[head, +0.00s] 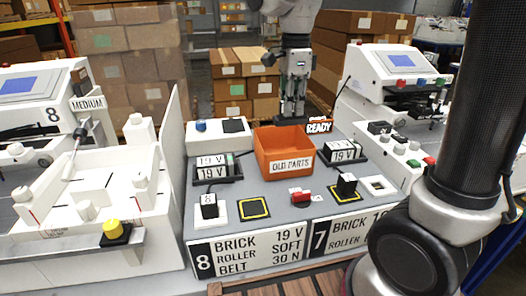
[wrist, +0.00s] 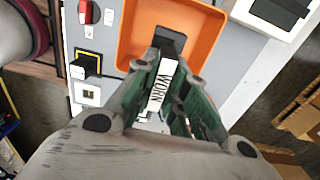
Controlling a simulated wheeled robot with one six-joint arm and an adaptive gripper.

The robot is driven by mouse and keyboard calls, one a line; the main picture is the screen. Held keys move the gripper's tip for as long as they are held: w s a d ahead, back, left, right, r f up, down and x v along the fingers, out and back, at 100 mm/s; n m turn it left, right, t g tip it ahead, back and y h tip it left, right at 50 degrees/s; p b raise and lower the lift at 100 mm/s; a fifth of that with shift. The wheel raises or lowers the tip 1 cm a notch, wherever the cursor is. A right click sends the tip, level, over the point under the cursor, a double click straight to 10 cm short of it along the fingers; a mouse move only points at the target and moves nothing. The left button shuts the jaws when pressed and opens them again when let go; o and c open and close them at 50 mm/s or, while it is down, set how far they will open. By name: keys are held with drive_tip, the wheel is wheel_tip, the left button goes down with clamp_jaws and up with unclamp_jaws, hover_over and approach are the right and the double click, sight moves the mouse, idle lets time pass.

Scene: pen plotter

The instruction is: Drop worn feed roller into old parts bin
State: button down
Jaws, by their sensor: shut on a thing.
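The orange bin (head: 268,157) labelled OLD PARTS stands on the grey bench in the middle of the head view. It also shows at the top of the wrist view (wrist: 130,45). My gripper (head: 292,114) points down at the bin's far side in the head view. In the wrist view my gripper (wrist: 168,80) is shut on the worn feed roller (wrist: 160,85), a white piece marked WORN with a dark end. The roller overlaps the bin in this view; its height above the floor of the bin is unclear. The roller cannot be made out in the head view.
Two 19 V battery holders (head: 214,168) (head: 343,152) flank the bin. A red switch (head: 300,196) and black blocks (head: 209,205) (head: 346,186) sit in front. A READY sign (head: 319,127) is close to my gripper. White machines stand left (head: 45,110) and right (head: 385,75).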

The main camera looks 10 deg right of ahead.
sight(290, 123)
drive_tip(key=shift+f, duration=2.85)
drive_tip(key=c, duration=1.4)
unclamp_jaws()
drive_tip(key=shift+o, duration=0.2)
drive_tip(key=shift+r, duration=0.1)
wheel_tip(290, 123, up, 12)
drive_tip(key=shift+f, duration=0.1)
